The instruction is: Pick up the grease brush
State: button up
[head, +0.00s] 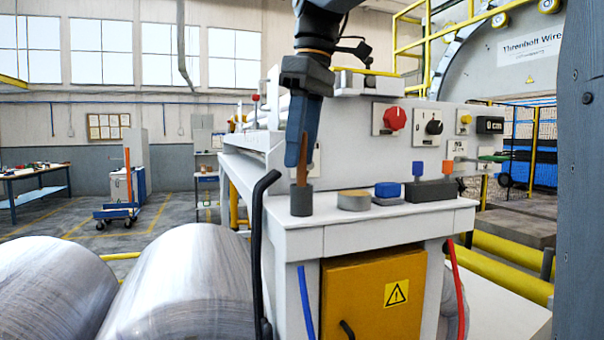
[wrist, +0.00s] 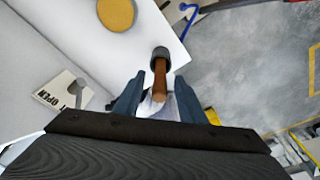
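The grease brush (head: 302,174) appears to be the brown handle standing in a dark grey cup (head: 301,201) on the white cabinet's top. Its lower end is hidden in the cup. My gripper (head: 298,155) points down at the handle from above. In the wrist view the brown handle (wrist: 159,80) lies between the two blue-grey fingers of my gripper (wrist: 160,90), with a visible gap on each side. The fingers are open, and the dark cup (wrist: 160,55) is just beyond their tips.
Right of the cup stand a round tin (head: 354,201), a blue block (head: 388,190) and a dark holder (head: 432,191) with blue and orange pieces. A panel (head: 345,140) with knobs rises behind. A black curved bar (head: 257,230) stands at the cabinet's left. Large metal coils (head: 180,285) lie left.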

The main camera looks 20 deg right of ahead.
jog(key=shift+w+a+f, duration=0.1)
jog(key=shift+w+f, duration=0.05)
jog(key=shift+f, duration=1.25)
jog(key=shift+c, duration=0.3)
grip_shut()
jog(key=shift+r, duration=0.15)
jog(key=shift+r+b, duration=0.55)
jog(key=shift+r, duration=4.3)
